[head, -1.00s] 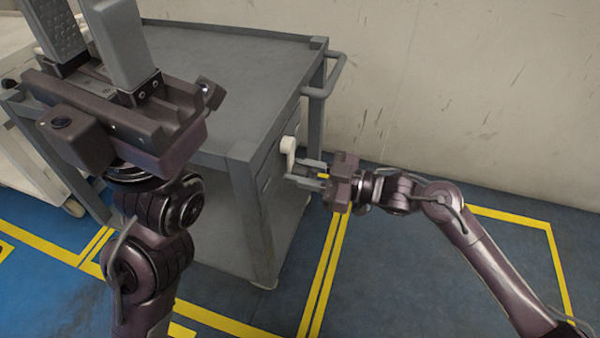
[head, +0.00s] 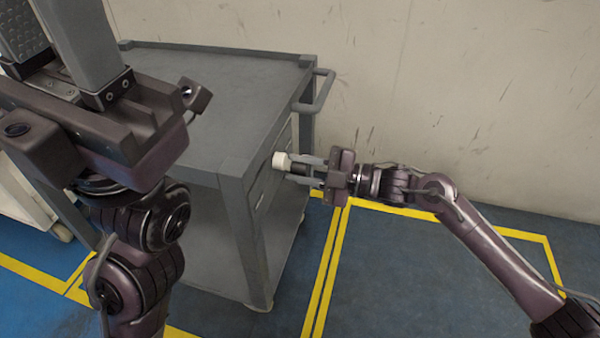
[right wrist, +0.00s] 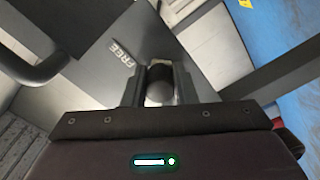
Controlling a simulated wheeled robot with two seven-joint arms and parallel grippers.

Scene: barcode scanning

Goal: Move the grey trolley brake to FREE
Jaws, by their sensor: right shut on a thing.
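The grey trolley (head: 215,85) stands left of centre in the head view. Its brake lever has a white part (head: 281,161) at the trolley's side and a dark round grip (right wrist: 160,74). My right gripper (head: 305,171) is shut on that grip, with a finger on each side; the right wrist view also shows this gripper (right wrist: 160,82). The word FREE (right wrist: 123,53) is on the trolley panel, left of the grip in the right wrist view. My left gripper (head: 48,40) is raised and empty, fingers apart, tips cut off at the top.
The trolley's push handle (head: 322,92) sticks out at its far right corner. A pale wall (head: 450,90) is behind. Blue floor with yellow lines (head: 335,250) is clear to the right. A white unit (head: 30,190) stands at left.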

